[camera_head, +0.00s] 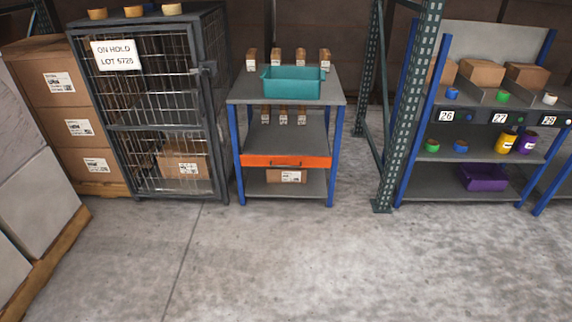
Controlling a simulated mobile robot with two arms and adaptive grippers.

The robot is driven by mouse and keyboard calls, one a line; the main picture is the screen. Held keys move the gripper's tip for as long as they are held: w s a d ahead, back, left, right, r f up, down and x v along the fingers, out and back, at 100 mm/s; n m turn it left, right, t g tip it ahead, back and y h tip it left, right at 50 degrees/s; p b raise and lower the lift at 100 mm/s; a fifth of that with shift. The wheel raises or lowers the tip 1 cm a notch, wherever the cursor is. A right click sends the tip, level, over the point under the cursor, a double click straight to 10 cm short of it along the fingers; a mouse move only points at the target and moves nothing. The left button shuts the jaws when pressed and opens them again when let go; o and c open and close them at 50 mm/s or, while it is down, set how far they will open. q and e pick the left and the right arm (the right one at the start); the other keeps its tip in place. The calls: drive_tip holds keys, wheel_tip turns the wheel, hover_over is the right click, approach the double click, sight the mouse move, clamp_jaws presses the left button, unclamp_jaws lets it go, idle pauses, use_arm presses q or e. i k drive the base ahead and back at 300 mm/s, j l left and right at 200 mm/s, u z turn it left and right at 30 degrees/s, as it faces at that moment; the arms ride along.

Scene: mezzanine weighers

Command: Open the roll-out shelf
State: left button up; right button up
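A grey workbench (239,100) on blue legs stands upright near the centre, a short way off across the floor. The shelf front looks about level with the bench's front legs, so the shelf appears shut. A teal bin (292,88) sits on the bench top with several small boxes behind it. A carton (287,176) lies on the bottom level under the orange front. Neither of my grippers shows in this view.
A wire cage (150,85) marked "ON HOLD" stands left of the bench, with stacked cartons (60,85) beside it. A green rack upright (410,100) and a shelving unit (425,152) stand at right. The concrete floor (300,260) in front is clear.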

sight(273, 145)
drive_tip(key=i+j, duration=0.1)
drive_tip(key=i, duration=0.75)
